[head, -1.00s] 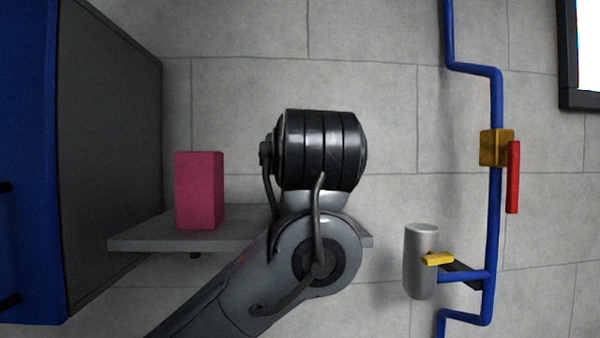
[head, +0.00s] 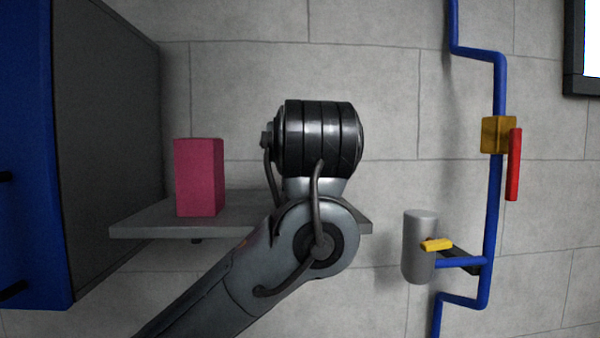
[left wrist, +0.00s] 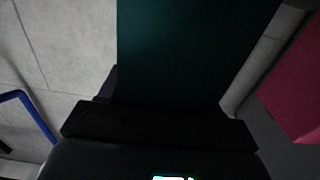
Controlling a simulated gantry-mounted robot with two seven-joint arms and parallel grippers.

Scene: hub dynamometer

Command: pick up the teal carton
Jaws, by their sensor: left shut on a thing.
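The teal carton (left wrist: 170,45) shows dark in the left wrist view, filling the top middle of the picture. My left gripper (left wrist: 168,98) is shut on it, with its dark jaws at the carton's near end. In the head view my left arm comes in from the lower left, and its wrist hides both the gripper and the carton. Whether the carton touches the shelf cannot be seen. My right gripper is in neither view.
A pink box (head: 199,178) stands on the grey wall shelf (head: 150,222), left of my arm; it also shows in the left wrist view (left wrist: 292,85). A blue cabinet (head: 35,150) is at the left. A blue pipe (head: 495,220) with a yellow valve block (head: 497,134) and a grey cylinder (head: 419,262) are at the right.

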